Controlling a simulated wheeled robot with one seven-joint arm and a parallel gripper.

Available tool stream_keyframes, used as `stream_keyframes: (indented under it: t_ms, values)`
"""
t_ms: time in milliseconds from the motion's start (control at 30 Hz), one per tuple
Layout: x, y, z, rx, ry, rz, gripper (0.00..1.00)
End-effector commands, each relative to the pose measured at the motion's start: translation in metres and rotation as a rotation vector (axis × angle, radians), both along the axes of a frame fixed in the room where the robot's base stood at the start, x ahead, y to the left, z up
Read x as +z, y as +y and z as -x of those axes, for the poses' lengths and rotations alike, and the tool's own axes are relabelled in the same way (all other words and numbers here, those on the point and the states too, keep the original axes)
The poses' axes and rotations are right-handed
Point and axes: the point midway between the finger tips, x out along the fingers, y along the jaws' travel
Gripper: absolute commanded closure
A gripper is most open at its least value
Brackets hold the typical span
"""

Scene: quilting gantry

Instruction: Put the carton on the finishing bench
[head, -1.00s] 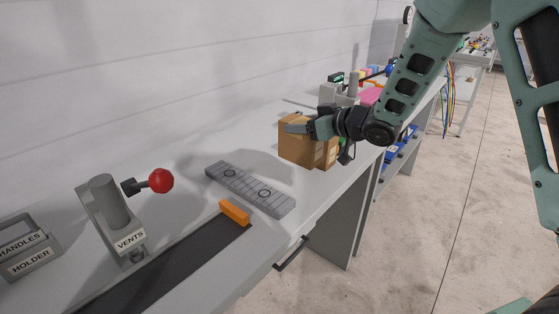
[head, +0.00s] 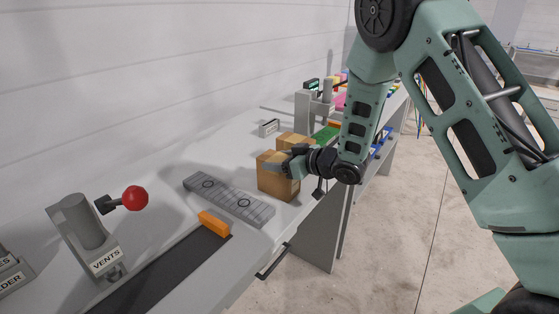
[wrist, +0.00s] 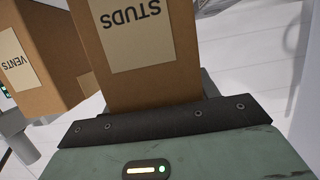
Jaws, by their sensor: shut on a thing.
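My gripper (head: 277,166) is shut on a brown cardboard carton (head: 279,187) at the bench's front side, right of the grey ruled plate. In the wrist view this carton (wrist: 140,75) carries a pale label reading STUDS, upside down. A second brown carton (head: 296,140) stands just behind it; in the wrist view this one (wrist: 45,50) is labelled VENTS. The long pale bench (head: 150,185) runs along the wall. The held carton is at or just above the bench top; I cannot tell whether its base touches.
The grey ruled plate (head: 228,200) and an orange block (head: 214,223) lie left of the carton. A red-knobbed lever (head: 135,198) on a VENTS stand (head: 90,235) is farther left. A small labelled block (head: 269,128) and a grey fixture (head: 309,110) stand behind.

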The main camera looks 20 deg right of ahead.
Motion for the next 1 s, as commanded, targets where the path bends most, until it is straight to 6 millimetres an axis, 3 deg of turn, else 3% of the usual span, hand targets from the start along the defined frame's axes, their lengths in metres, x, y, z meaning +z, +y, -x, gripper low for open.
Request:
stream_keyframes:
  t_ms: [33, 100, 467, 1000]
  values:
    - [-0.001, 0.000, 0.000, 0.000, 0.000, 0.000, 0.36]
    - [-0.001, 0.000, 0.000, 0.000, 0.000, 0.000, 0.19]
    - [0.003, -0.001, 0.001, 0.000, 0.000, 0.000, 0.19]
    - [0.030, -0.057, 0.077, -0.004, 0.000, 0.000, 0.19]
